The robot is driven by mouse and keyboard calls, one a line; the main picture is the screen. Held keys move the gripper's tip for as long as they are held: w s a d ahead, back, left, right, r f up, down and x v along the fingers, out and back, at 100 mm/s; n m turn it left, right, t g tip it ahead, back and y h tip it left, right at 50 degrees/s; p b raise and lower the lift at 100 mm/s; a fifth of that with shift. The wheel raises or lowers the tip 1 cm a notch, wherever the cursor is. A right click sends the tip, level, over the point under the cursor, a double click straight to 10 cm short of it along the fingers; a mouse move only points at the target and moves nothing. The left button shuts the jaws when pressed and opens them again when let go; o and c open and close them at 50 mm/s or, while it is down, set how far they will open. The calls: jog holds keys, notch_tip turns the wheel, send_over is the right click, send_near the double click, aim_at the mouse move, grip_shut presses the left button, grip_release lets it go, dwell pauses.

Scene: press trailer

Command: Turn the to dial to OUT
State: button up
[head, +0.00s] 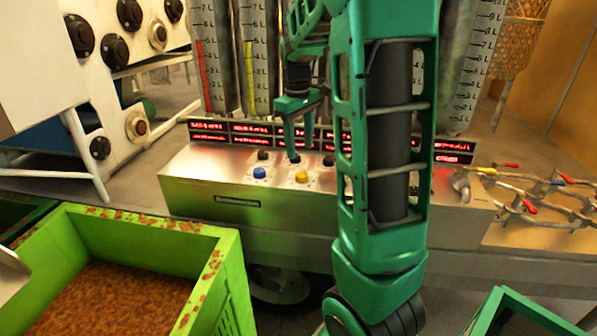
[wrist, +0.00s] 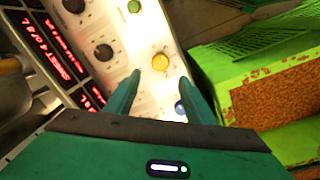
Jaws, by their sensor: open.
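A metal control panel (head: 220,195) carries a row of small black dials, with coloured buttons in front of them. One black dial (head: 263,155) is behind the blue button (head: 259,172); another (head: 328,160) is right of the yellow button (head: 301,177). I cannot read which one is the "to" dial or where it points. My gripper (head: 298,132) is open and empty, low over the panel. In the wrist view its fingertips (wrist: 159,77) stand either side of the yellow button (wrist: 160,62); a black dial (wrist: 103,52) lies left of them. No contact is clear.
Red-lit displays (head: 232,133) run along the panel's back, before tall graduated tubes (head: 258,60). A green crate (head: 135,222) of brown granules stands at front left. Pipes with coloured valve handles (head: 530,190) lie right. My arm hides the panel's right part.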

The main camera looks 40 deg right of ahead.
aim_at(301, 174)
jog(key=f, duration=0.9)
jog(key=shift+d+f, duration=0.25)
jog(key=shift+d, duration=0.05)
jog(key=c, duration=1.1)
